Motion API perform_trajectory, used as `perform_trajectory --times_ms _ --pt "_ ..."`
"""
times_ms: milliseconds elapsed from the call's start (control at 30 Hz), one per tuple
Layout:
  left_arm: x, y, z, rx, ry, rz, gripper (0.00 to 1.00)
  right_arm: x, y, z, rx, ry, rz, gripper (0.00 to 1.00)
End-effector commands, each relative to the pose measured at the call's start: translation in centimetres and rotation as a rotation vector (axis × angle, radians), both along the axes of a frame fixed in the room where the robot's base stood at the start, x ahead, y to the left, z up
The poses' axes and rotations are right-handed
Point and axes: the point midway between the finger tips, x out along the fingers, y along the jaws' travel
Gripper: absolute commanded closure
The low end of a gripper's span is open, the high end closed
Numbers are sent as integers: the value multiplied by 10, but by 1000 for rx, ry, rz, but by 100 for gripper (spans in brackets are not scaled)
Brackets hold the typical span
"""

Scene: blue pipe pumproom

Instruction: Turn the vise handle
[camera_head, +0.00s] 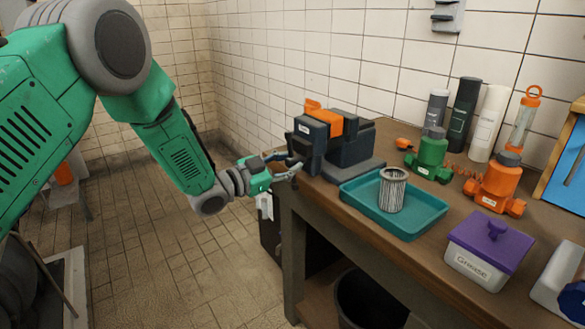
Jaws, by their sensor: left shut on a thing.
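The vise (345,143) stands at the left end of the wooden workbench. It is dark grey-blue with an orange part across its top. My left gripper (290,168) is at the left side of the vise, at the bench's edge. Its dark fingers are closed at the vise's handle, which is small here and mostly hidden by the fingers. My left arm comes in green and grey from the upper left. My right gripper is not in view.
A teal tray (412,220) with a metal mesh cylinder (392,190) sits right of the vise. Behind are green (431,153) and orange (497,180) pump-like parts and several bottles. A purple-lidded grease box (490,245) is at front right. A dark bin (370,300) stands below the bench. Tiled floor lies open at left.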

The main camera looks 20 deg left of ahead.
Motion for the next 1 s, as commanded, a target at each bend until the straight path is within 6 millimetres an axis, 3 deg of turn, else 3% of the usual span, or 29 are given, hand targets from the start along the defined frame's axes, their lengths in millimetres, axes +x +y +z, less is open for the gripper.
perform_trajectory --times_ms 33,400,967,1000 --pt "-4 2 -9 34 -5 -3 100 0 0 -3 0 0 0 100" --pt "-5 5 -10 155 -99 -1 100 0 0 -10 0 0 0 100" --pt "-5 7 -11 174 -110 1 100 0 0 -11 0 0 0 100" --pt "-4 7 -11 174 -110 1 64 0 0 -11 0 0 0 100"
